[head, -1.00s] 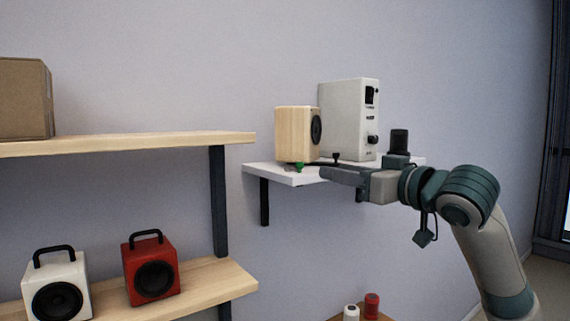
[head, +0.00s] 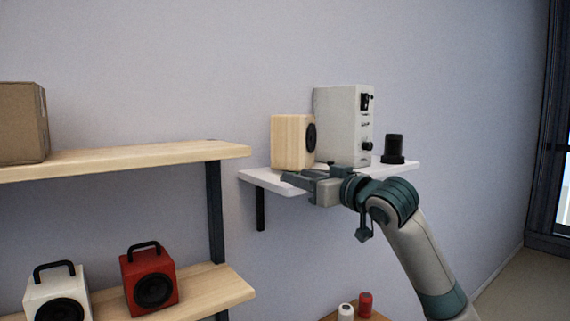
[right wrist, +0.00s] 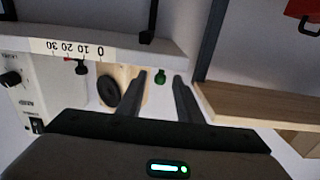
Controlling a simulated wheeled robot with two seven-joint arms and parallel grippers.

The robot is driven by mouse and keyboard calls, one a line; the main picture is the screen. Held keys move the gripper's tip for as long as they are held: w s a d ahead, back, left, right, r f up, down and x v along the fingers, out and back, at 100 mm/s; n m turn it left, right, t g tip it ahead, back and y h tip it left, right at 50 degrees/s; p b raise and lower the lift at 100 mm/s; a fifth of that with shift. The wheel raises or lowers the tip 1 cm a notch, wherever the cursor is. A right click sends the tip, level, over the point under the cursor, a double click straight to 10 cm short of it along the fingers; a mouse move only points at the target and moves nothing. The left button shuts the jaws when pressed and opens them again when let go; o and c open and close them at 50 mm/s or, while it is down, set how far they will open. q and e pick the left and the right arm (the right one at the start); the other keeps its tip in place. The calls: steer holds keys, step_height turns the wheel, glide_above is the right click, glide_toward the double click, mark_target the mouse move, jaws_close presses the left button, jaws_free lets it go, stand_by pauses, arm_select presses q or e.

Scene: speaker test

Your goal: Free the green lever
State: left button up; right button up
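The green lever (right wrist: 160,76) is a small green knob at the white shelf's edge, in the right wrist view, which looks upside down. My right gripper (right wrist: 161,79) is open, with its two dark fingertips apart on either side of the lever in that view. Whether the tips reach as far as the lever, I cannot tell. In the head view the right gripper (head: 287,180) is at the front left edge of the white shelf (head: 258,177), just below the wooden speaker, and the lever is hidden there. My left gripper is not in view.
The wooden speaker (head: 290,141), a white box with knobs (head: 338,126) and a black cylinder (head: 394,147) stand on the white shelf. A scale strip (right wrist: 75,49) runs along its edge. Left, a wooden shelf (head: 120,160) bears a cardboard box (head: 22,124); a red speaker (head: 150,281) is below.

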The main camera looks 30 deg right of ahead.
steer(key=w+p, duration=0.1)
steer(key=w, duration=0.1)
steer(key=w+p, duration=0.1)
steer(key=w, duration=0.2)
steer(key=shift+w+a+r, duration=0.1)
steer(key=shift+a+r, duration=0.05)
steer(key=shift+a, duration=0.05)
steer(key=shift+w+p, duration=0.4)
steer(key=shift+w, duration=0.25)
jaws_close()
